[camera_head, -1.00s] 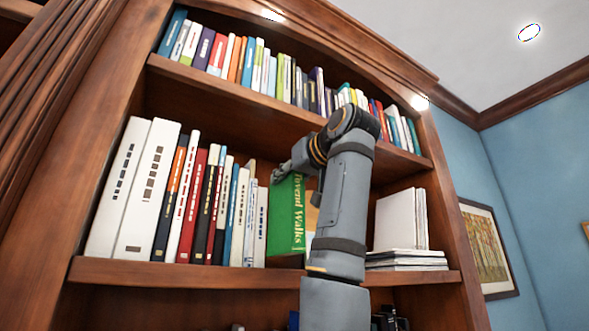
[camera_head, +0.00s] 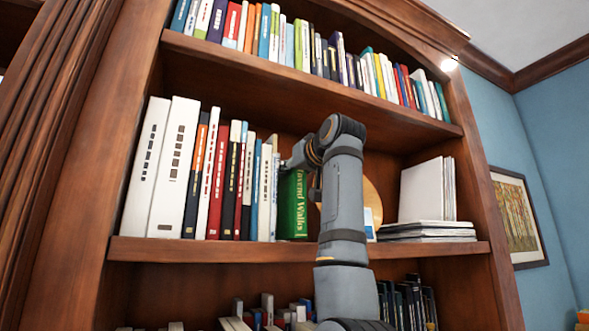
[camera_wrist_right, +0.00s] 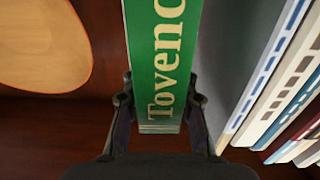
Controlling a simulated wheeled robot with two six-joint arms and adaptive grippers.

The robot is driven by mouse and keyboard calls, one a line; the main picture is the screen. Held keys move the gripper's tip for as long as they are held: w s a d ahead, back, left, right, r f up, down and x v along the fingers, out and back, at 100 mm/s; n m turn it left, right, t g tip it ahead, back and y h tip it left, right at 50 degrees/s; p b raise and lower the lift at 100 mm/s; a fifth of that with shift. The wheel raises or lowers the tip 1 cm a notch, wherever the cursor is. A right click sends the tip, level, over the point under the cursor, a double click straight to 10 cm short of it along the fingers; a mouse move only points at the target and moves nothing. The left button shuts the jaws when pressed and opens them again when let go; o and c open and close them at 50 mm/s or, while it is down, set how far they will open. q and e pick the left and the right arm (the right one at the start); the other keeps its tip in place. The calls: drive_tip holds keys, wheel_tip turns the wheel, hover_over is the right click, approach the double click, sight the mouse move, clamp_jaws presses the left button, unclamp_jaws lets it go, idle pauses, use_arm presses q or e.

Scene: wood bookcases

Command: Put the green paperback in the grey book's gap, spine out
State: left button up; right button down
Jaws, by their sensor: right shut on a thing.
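The green paperback (camera_head: 292,210) with pale title letters stands upright over the middle shelf, at the right end of the book row. My right gripper (camera_head: 287,165) is shut on it near its top in the head view. In the right wrist view, the fingers (camera_wrist_right: 160,108) sit on both sides of the green paperback (camera_wrist_right: 160,60), and its lettered spine faces the camera. A plain grey surface (camera_wrist_right: 222,50) lies right of it there, a little apart; I cannot tell whether this is the grey book. Whether the paperback touches the shelf is unclear. My left gripper is not in view.
A row of books (camera_head: 205,180) fills the left of the middle shelf (camera_head: 200,249). A round wooden thing (camera_head: 372,200) and a small white-blue card (camera_head: 369,224) are behind my arm. White books, standing (camera_head: 425,190) and stacked flat (camera_head: 428,231), are at right.

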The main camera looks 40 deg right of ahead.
drive_tip(key=shift+s+f, duration=0.1)
drive_tip(key=shift+f, duration=0.35)
idle(0.4)
drive_tip(key=c, duration=1)
unclamp_jaws()
drive_tip(key=shift+a, duration=0.1)
drive_tip(key=v, duration=1.2)
drive_tip(key=shift+s, duration=0.1)
